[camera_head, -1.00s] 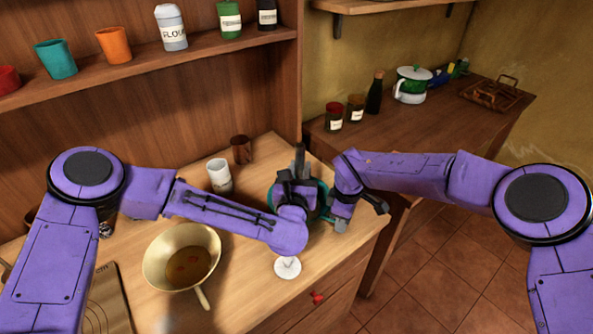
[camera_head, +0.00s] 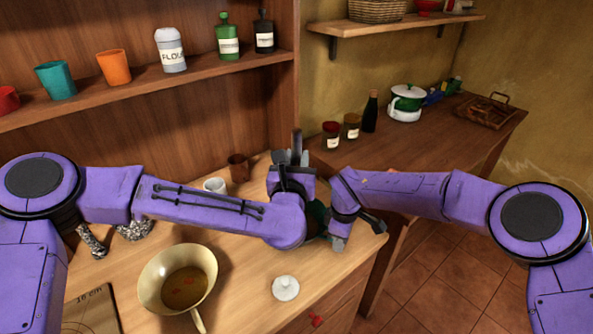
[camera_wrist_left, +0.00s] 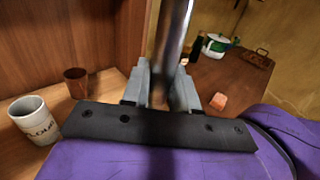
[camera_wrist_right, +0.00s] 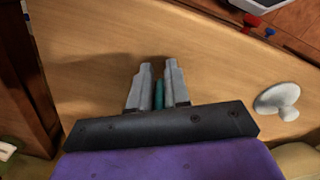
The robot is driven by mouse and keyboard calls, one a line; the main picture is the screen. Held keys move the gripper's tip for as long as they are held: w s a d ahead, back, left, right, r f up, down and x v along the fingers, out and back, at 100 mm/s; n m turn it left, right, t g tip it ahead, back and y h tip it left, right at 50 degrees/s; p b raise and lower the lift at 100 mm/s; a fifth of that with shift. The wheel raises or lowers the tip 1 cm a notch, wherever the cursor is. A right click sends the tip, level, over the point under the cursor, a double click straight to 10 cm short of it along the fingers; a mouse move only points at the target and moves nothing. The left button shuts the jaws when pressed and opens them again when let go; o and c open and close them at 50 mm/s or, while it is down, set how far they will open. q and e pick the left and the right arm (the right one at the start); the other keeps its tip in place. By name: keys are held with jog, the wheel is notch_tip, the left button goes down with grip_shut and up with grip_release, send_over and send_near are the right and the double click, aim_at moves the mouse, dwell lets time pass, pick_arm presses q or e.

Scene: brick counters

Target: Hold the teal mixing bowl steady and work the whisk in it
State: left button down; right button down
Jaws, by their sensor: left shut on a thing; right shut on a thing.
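The teal mixing bowl (camera_head: 318,213) is on the counter, mostly hidden behind my arms in the head view. My left gripper (camera_head: 294,158) points upward and is shut on the whisk's metal handle (camera_wrist_left: 174,45), which rises between its fingers in the left wrist view. The whisk's wire end is hidden, so I cannot tell how deep it sits in the bowl. My right gripper (camera_head: 339,243) points down at the bowl's right side. In the right wrist view its fingers are shut on a narrow teal strip of the bowl wall (camera_wrist_right: 159,94).
A pan (camera_head: 150,281) of reddish-brown liquid and a small white lid-like piece (camera_head: 286,288) are at the front. A white mug (camera_wrist_left: 37,120) and brown cup (camera_wrist_left: 76,82) stand behind. A shelf with cups and bottles (camera_head: 228,38) hangs above. A second counter (camera_head: 430,150) stands right.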

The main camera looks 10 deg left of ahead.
dwell(0.4)
jog(key=c, duration=1)
grip_release()
notch_tip(320, 180, up, 12)
jog(key=shift+s+r, duration=0.1)
